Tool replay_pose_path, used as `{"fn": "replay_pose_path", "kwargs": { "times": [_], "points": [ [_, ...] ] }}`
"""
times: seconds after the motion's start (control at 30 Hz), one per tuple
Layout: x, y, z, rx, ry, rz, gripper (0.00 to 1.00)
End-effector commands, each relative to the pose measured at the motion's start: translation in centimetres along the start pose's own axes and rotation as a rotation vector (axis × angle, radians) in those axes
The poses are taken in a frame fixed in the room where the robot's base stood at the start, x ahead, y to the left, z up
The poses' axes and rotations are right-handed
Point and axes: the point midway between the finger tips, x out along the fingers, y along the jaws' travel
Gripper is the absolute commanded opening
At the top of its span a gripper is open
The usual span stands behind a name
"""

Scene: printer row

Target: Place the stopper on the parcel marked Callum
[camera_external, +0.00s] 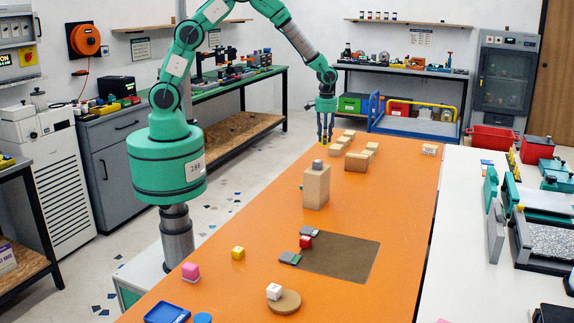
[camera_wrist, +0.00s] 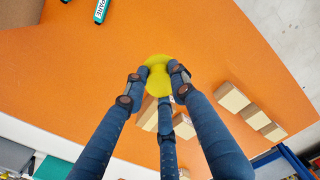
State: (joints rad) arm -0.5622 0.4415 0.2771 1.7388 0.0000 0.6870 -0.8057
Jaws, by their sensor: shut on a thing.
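My gripper (camera_external: 325,139) is over the far part of the orange table. Its three dark blue fingers (camera_wrist: 160,84) are closed around a yellow rounded piece (camera_wrist: 158,68), which looks like the stopper. Several tan parcels lie on the table below and around the gripper, among them one (camera_external: 357,161) in front of it and one (camera_external: 430,149) to the right with a label too small to read. In the wrist view, parcels show at the right (camera_wrist: 232,97) and partly behind the fingers (camera_wrist: 147,116). I cannot tell which parcel is marked Callum.
A tall tan box (camera_external: 316,187) with a grey piece on top stands nearer. A white bench (camera_external: 460,230) adjoins the right.

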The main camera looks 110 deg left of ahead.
Motion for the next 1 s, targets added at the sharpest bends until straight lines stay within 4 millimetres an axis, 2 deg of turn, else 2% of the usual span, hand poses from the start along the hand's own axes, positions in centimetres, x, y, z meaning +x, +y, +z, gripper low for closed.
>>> {"fn": "replay_pose_path", "kwargs": {
  "times": [0.13,0.57,0.77,1.0],
  "points": [
    [0.6,0.0,0.0,0.0,0.001,0.001,0.0],
    [0.7,0.3,-0.3,0.0,0.001,0.001,0.0],
    [0.9,1.6,-1.4,0.0,0.002,0.002,0.0],
    [1.2,4.2,-3.8,0.0,0.001,0.001,0.0]
  ]
}}
